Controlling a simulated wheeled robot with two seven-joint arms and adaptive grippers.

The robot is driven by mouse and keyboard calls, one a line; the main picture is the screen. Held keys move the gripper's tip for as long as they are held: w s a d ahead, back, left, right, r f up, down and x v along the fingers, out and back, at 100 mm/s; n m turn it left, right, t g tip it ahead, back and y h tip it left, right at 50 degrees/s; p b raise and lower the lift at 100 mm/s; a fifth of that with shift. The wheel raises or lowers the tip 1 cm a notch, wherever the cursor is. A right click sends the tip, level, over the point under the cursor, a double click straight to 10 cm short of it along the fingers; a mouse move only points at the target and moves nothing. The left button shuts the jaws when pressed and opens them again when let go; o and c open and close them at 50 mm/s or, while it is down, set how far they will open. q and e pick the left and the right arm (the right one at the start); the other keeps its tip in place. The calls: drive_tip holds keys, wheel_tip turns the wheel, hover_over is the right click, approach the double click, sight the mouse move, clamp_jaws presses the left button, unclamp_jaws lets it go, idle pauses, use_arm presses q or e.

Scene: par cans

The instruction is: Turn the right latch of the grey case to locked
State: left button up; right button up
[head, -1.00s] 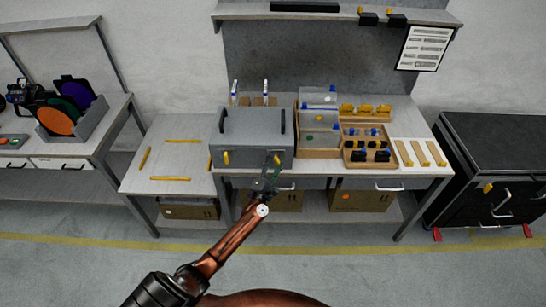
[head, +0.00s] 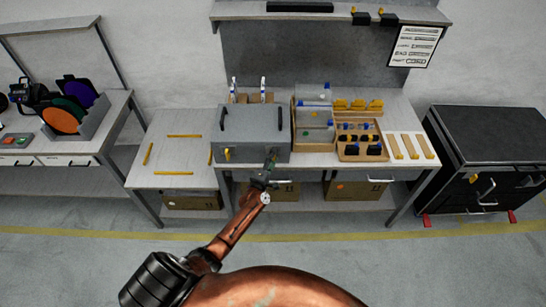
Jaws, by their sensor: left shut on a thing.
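The grey case (head: 245,124) stands on the workbench with two dark handles on its lid. Its left latch (head: 227,154) is yellow and points roughly upright on the front face. My left gripper (head: 270,160) reaches up to the right part of the front face and is shut on the right latch. The fingers mostly hide that latch, so I cannot tell its angle. My right gripper is not in view.
To the right of the case are a wooden tray with clear bins (head: 315,128), a wooden box of small parts (head: 362,145) and yellow-tipped strips (head: 410,146). A side table (head: 158,160) with yellow strips is at left. A black cabinet (head: 488,135) stands at right.

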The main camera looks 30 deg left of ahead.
use_arm(q)
drive_tip(key=shift+f, duration=0.1)
drive_tip(key=o, duration=1.2)
drive_tip(key=shift+c, duration=0.2)
drive_tip(key=shift+s, duration=0.1)
drive_tip(key=s+d, duration=0.2)
drive_tip(key=s, duration=0.9)
drive_tip(key=shift+s, duration=0.35)
